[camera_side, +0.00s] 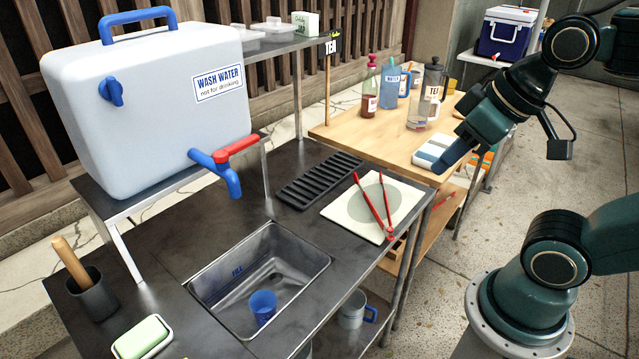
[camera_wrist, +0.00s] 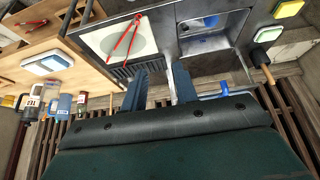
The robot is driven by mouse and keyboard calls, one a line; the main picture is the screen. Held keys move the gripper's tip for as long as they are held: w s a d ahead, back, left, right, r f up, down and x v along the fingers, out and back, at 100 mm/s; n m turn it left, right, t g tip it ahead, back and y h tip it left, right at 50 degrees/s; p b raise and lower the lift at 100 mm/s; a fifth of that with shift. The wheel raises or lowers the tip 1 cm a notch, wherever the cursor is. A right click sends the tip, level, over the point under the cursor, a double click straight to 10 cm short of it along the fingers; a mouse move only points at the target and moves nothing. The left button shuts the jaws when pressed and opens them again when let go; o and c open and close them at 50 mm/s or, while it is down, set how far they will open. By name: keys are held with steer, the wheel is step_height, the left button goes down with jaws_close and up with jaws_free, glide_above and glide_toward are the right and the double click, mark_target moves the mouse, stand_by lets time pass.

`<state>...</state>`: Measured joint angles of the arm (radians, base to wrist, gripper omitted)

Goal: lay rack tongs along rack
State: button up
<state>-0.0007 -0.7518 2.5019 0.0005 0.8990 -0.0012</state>
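The red rack tongs (camera_side: 374,205) lie on a white square board (camera_side: 345,212) with a round grey-green patch, on the metal counter. Their two arms spread from one end. The black slatted rack (camera_side: 318,180) lies flat just left of the board, apart from the tongs. In the wrist view the tongs (camera_wrist: 123,42) show on the board, and the rack (camera_wrist: 122,72) is partly hidden behind a finger. My gripper (camera_side: 440,169) is in the air right of the board. Its two fingers (camera_wrist: 160,88) are apart with nothing held between them.
A metal sink (camera_side: 215,288) with a blue cup (camera_side: 262,306) is in front. A wash water tank (camera_side: 150,100) with a red and blue tap stands at left. The wooden table (camera_side: 345,131) holds bottles, a jug (camera_side: 418,110) and a white-and-blue block (camera_side: 425,155) near my gripper.

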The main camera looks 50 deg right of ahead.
steer(key=shift+w, duration=0.15)
steer(key=w+d+f+m+g, duration=0.2)
steer(key=w+d+f, duration=0.3)
steer(key=w, duration=0.4)
steer(key=w+d+f+m+g, duration=0.3)
steer(key=w+d+f+m, duration=0.2)
steer(key=w, duration=0.4)
steer(key=shift+w+d+f+g, duration=0.15)
steer(key=shift+d+f+g, duration=0.15)
steer(key=shift+d+f, duration=0.35)
steer(key=shift+d, duration=0.1)
steer(key=shift+f, duration=4.2)
steer(key=shift+f, duration=0.1)
